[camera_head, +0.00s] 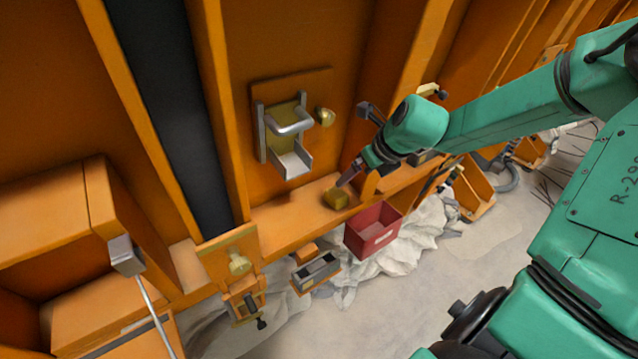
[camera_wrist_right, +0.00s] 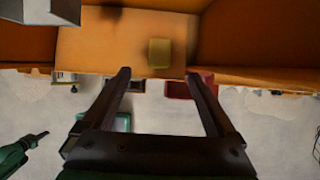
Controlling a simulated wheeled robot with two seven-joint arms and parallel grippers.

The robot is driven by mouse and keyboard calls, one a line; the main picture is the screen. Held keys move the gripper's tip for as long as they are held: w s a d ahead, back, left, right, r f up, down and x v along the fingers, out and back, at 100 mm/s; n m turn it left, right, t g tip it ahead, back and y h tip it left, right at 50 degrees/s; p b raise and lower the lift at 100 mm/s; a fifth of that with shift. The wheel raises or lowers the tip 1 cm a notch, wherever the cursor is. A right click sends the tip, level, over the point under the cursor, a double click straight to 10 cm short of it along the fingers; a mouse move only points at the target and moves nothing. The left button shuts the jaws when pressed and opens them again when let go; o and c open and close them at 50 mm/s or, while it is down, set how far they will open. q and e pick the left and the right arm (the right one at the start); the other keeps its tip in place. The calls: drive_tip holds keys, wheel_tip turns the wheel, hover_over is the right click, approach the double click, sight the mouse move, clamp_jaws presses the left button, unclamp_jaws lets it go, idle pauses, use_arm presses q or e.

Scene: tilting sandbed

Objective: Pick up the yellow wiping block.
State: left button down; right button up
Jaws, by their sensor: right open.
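The yellow wiping block (camera_head: 337,198) sits on the orange ledge, below the metal bracket on the wall. In the right wrist view, the block (camera_wrist_right: 159,53) lies beyond the fingertips, about midway between the two fingers. My right gripper (camera_head: 346,181) reaches in from the right and is close above the block in the head view. In the right wrist view my right gripper (camera_wrist_right: 158,74) is open, with nothing between its fingers. I cannot tell whether a fingertip touches the block.
A red bin (camera_head: 373,232) stands just below the ledge (camera_head: 290,222). A metal bracket (camera_head: 287,135) and a yellow knob (camera_head: 325,117) are on the wall above the block. A small dark-topped box (camera_head: 316,271) is at lower left of the bin. Pale ground (camera_head: 420,290) lies in front.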

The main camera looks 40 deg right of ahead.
sight(337, 193)
drive_tip(key=x, duration=0.6)
drive_tip(key=shift+s+f, duration=0.2)
drive_tip(key=shift+f, duration=0.35)
drive_tip(key=x, duration=0.6)
drive_tip(key=shift+w+r, duration=0.1)
drive_tip(key=shift+r, duration=0.05)
drive_tip(key=shift+w+f, duration=0.35)
drive_tip(key=shift+w, duration=0.05)
drive_tip(key=shift+r, duration=0.1)
drive_tip(key=c, duration=1.4)
use_arm(q)
drive_tip(key=shift+s+r, duration=0.2)
drive_tip(key=shift+s, duration=0.7)
use_arm(e)
drive_tip(key=shift+c, duration=0.2)
drive_tip(key=shift+s, duration=0.1)
